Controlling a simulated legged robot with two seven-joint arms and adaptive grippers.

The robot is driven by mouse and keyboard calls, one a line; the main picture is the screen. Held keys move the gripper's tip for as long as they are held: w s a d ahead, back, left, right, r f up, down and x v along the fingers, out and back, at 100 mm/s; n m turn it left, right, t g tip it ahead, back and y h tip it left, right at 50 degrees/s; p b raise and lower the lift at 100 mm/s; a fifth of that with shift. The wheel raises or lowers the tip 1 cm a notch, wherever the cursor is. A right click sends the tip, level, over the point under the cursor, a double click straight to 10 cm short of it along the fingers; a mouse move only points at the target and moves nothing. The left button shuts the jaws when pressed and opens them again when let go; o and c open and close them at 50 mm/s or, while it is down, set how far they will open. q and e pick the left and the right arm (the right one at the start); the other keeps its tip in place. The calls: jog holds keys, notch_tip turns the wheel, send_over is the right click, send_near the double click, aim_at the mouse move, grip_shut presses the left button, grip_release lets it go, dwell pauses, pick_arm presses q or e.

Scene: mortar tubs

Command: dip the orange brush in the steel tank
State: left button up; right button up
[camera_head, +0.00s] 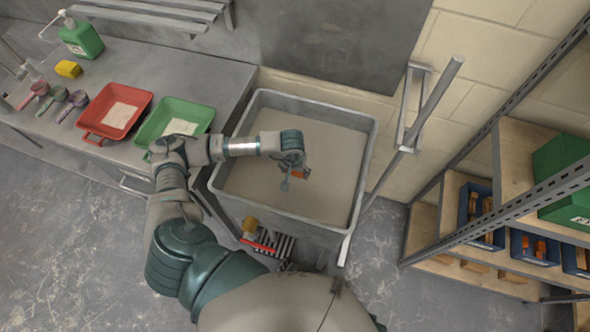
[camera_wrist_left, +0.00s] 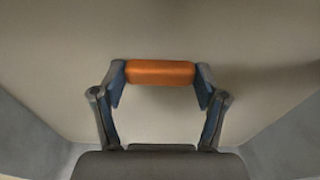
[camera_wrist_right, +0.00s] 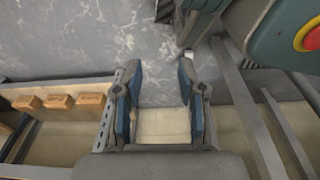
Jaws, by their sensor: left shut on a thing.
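The steel tank (camera_head: 316,103) stands in the middle of the head view, full of a smooth grey-beige mass. My left gripper (camera_head: 292,180) reaches over its middle.
A red tray (camera_head: 130,96) and a green tray (camera_head: 190,110) stand on the bench left of the tank, with scoops, a yellow block and a green pump bottle (camera_head: 82,40). A shelf rack with blue bins (camera_head: 533,248) stands at right.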

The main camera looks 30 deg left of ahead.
dwell(0.3)
pick_arm(q)
jog(key=shift+r, duration=0.2)
jog(key=shift+r+p, duration=0.45)
jog(key=shift+r, duration=0.1)
jog(key=shift+r+p, duration=0.55)
jog(key=shift+r, duration=0.5)
jog(key=shift+r+p, duration=0.4)
jog(key=shift+r, duration=0.4)
jog(key=shift+r+p, duration=0.65)
jog(key=shift+r, duration=0.65)
notch_tip(320, 180, up, 10)
jog(key=p, duration=0.5)
jog(key=shift+r, duration=0.25)
pick_arm(e)
jog(key=s+d+f, duration=0.1)
jog(key=s+d, duration=0.1)
jog(key=s, duration=1.1)
jog(key=shift+d+g, duration=0.3)
